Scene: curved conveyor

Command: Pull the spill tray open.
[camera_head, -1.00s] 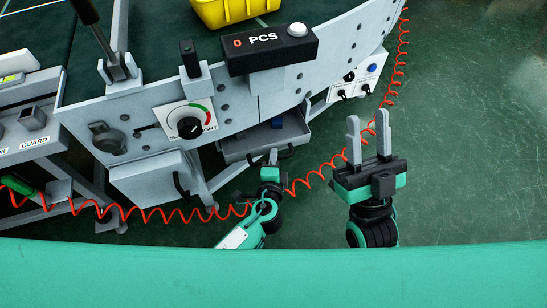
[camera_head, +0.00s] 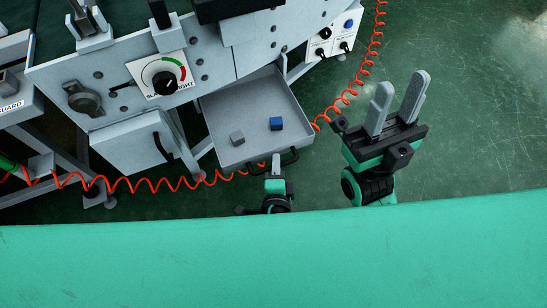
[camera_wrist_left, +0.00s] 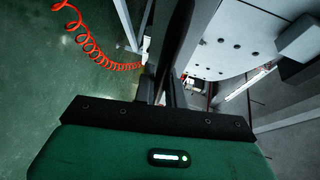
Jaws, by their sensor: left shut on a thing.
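The grey spill tray (camera_head: 219,108) is pulled out from under the conveyor in the head view, its inside exposed. A blue block (camera_head: 276,124) and a grey block (camera_head: 237,138) lie in it. A dark bar handle (camera_head: 291,157) runs along its front edge. My left gripper (camera_head: 275,168) is shut on the tray handle at the front. In the left wrist view the fingers (camera_wrist_left: 168,85) are dark and the grip itself is hard to make out. My right gripper (camera_head: 399,102) is open and empty, to the right of the tray over the floor.
An orange coiled hose (camera_head: 151,184) hangs across the front and passes near the tray handle. A grey cabinet (camera_head: 129,143) with a black handle is left of the tray. A dial panel (camera_head: 163,77) sits above.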

